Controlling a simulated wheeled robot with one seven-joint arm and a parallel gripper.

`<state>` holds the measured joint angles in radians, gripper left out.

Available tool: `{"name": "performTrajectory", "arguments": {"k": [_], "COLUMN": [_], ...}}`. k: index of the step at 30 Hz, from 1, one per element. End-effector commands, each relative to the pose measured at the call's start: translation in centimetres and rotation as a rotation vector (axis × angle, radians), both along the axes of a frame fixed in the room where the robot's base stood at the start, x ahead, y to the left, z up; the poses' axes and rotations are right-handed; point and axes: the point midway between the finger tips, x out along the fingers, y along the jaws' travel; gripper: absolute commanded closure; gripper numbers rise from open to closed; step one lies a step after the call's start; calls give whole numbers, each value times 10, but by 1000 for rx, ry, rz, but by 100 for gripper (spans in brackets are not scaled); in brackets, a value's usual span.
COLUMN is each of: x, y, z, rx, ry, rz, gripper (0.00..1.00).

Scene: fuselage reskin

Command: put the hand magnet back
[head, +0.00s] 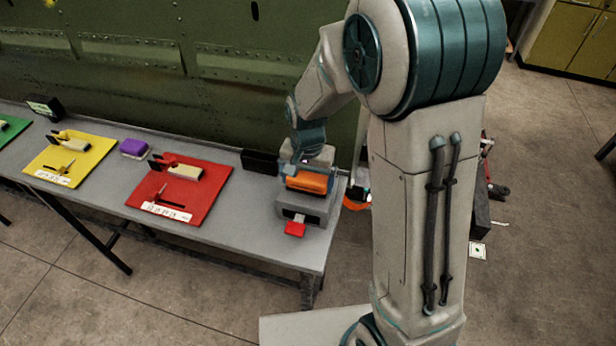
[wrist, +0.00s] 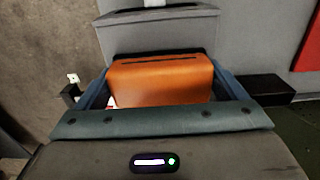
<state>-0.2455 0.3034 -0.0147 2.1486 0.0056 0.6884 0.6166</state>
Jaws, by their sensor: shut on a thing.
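An orange block, which I take to be the hand magnet (head: 307,182), is between my gripper's fingers. It also fills the space between the blue fingers in the wrist view (wrist: 162,80). My gripper (head: 305,168) is shut on it, at the right end of the grey table. The block is at a grey box (head: 320,207) with a red tab (head: 295,229) at its front. The grey box also shows beyond the block in the wrist view (wrist: 160,35). The block's underside is hidden, so I cannot tell whether it rests on the box.
Red (head: 205,205), yellow (head: 90,155) and green boards with tools lie along the grey table (head: 250,225). A purple block (head: 134,148) lies between red and yellow. A black block (head: 260,160) stands behind the grey box. The green riveted panel (head: 150,80) rises behind the table.

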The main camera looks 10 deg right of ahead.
Motion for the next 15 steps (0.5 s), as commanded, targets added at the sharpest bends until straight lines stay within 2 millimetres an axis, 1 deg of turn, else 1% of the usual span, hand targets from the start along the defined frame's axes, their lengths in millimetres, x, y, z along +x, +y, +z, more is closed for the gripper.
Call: {"name": "performTrajectory", "arguments": {"k": [5,6,7,15], "x": [0,0,0,0], "y": [0,0,0,0], "z": [-4,-4,-3,-1], "rx": [0,0,0,0], "ry": [0,0,0,0], "rz": [0,0,0,0], "gripper": [31,6,0,0]}}
